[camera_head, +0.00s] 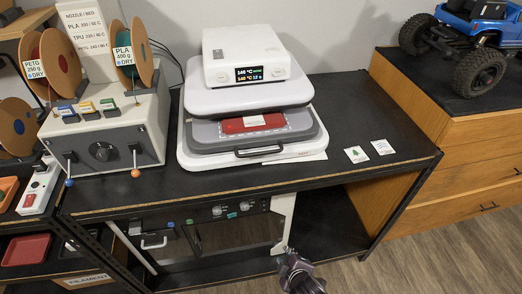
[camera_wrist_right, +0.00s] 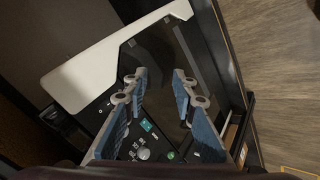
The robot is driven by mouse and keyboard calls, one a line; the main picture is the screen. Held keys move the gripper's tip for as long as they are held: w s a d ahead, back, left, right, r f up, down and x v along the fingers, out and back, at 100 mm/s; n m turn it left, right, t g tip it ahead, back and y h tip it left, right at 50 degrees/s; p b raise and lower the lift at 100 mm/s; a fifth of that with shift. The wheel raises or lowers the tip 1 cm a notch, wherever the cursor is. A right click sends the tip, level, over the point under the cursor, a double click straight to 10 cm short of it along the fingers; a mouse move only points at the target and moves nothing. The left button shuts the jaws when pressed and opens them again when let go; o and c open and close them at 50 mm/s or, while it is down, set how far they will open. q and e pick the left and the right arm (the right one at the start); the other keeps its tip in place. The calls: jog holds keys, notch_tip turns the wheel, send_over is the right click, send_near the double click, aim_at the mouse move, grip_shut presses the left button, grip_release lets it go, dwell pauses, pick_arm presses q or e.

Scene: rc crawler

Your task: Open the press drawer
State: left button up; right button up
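The white heat press (camera_head: 198,136) stands on the black table. Its grey drawer (camera_head: 205,134) sits below the upper plate and has a dark handle (camera_head: 259,149) at the front. A red piece (camera_head: 240,125) lies on the drawer. My right gripper (camera_head: 283,250) is low in front of the table, well below the handle, near the white side of a machine under the tabletop. In the right wrist view its blue-padded fingers (camera_wrist_right: 158,85) are apart with nothing visibly held. The handle does not show there. My left gripper is not in view.
The under-table machine (camera_head: 210,238) has a dark front and knobs; its white panel (camera_wrist_right: 105,55) is close in the wrist view. A spool unit (camera_head: 105,140) stands left. Two cards (camera_head: 369,151) lie right of the press. A wooden cabinet (camera_head: 470,150) carries a blue crawler (camera_head: 475,35).

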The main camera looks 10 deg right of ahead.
jog(key=w+a+r+n+t, duration=0.1)
jog(key=w+r, duration=0.2)
jog(key=r, duration=0.4)
jog(key=w+a+r+n+t, duration=0.1)
jog(key=w+r+t, duration=0.15)
jog(key=r, duration=0.45)
jog(key=n+t, duration=0.2)
send_near(261, 153)
notch_tip(261, 153, down, 7)
jog(key=d, duration=0.3)
notch_tip(261, 153, up, 4)
jog(key=w+a+n+t, duration=0.2)
jog(key=shift+n, duration=0.3)
jog(key=w, duration=0.2)
jog(key=w+p, duration=0.1)
jog(key=w, duration=0.1)
jog(key=w+a+p, duration=0.1)
jog(key=w, duration=0.1)
jog(key=shift+w+f, duration=0.35)
jog(key=shift+w, duration=0.05)
jog(key=shift+w+f, duration=0.1)
jog(key=shift+w, duration=0.4)
grip_shut()
